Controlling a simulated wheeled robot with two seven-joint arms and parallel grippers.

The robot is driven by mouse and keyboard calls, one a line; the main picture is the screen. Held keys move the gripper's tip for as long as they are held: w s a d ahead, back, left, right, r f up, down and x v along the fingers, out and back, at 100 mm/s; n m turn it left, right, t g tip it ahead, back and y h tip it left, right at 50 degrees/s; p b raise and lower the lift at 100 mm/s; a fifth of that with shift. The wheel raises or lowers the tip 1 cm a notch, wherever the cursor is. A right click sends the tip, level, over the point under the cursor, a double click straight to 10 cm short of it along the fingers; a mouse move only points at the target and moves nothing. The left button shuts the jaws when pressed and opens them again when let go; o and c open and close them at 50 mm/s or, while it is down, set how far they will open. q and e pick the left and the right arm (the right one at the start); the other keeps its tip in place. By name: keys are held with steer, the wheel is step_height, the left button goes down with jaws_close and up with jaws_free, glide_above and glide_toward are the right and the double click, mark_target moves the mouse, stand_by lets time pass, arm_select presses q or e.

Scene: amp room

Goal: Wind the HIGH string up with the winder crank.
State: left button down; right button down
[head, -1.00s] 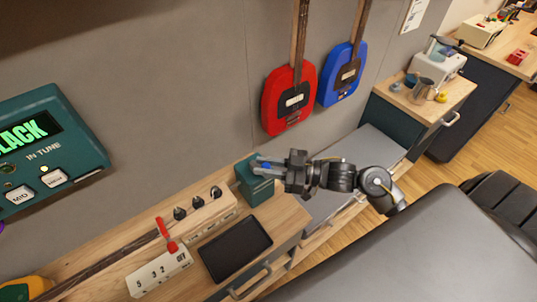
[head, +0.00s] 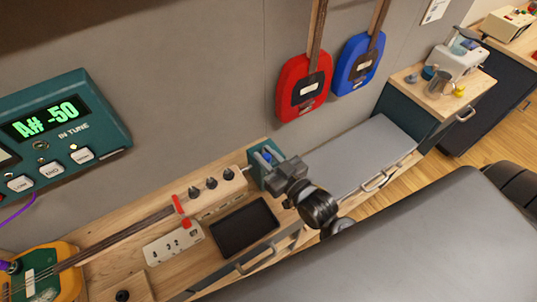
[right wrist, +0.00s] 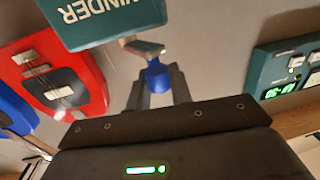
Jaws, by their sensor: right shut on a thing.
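The teal winder box (head: 257,178) stands at the right end of the wooden bench, by the headstock with three dark tuning pegs (head: 212,183). Its crank has a blue knob (right wrist: 157,77). My right gripper (head: 270,158) is shut on this knob; in the right wrist view the knob sits between the fingertips, below the box marked WINDER (right wrist: 105,18). The stringed instrument (head: 42,272) lies on the bench at lower left, its neck running to the headstock. The teal tuner (head: 60,135) reads A# -50, with a light by its right button. My left gripper is not in view.
A red lever (head: 178,205) stands at the neck. Red (head: 303,88) and blue (head: 353,65) instruments hang on the wall. A grey surface (head: 365,160) right of the winder is clear.

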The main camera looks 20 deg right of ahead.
stand_by(0.4)
steer(key=c, duration=1.3)
jaws_free()
steer(key=shift+a, duration=0.1)
steer(key=shift+s+f, duration=0.1)
steer(key=shift+s, duration=0.15)
steer(key=shift+b+v, duration=1.9)
steer(key=shift+v, duration=3.25)
